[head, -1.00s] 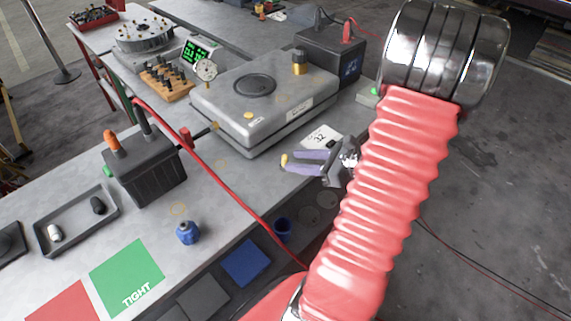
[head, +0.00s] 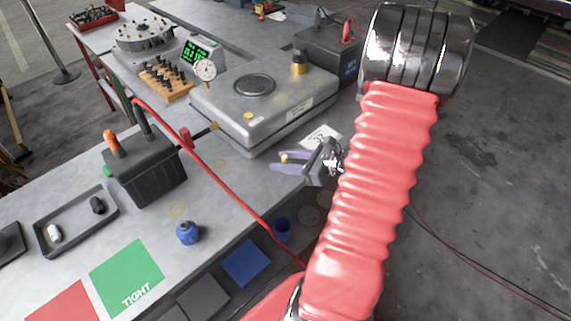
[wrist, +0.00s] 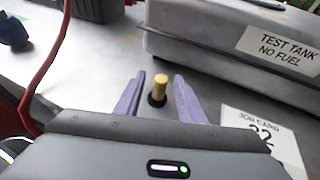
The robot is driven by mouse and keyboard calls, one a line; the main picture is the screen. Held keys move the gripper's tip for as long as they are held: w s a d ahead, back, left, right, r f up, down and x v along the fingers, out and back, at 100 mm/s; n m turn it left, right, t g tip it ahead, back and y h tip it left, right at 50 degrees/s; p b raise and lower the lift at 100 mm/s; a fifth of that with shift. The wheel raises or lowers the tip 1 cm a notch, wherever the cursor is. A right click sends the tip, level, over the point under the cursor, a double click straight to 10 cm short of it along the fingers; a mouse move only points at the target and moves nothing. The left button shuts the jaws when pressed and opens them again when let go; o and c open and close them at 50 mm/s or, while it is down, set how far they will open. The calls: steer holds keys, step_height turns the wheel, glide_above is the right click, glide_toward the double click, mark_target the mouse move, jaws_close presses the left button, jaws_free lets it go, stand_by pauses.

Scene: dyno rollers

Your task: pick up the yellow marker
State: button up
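The yellow marker (wrist: 159,88) is a short upright yellow cylinder with a dark base, standing on the grey bench. In the head view its yellow top (head: 284,158) shows between the purple fingers. My gripper (wrist: 160,78) is open, with one purple finger on each side of the marker and a small gap on both sides. In the head view my gripper (head: 275,161) reaches in from the right, low over the bench, with its wrist partly behind my red arm.
A grey test tank (head: 262,98) stands just behind the marker, and a white job card (wrist: 262,135) lies to its right. A red cable (head: 222,185) crosses the bench to the left.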

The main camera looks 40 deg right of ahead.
mark_target(285, 156)
steer(key=shift+c, duration=0.6)
jaws_close()
steer(key=shift+r, duration=5)
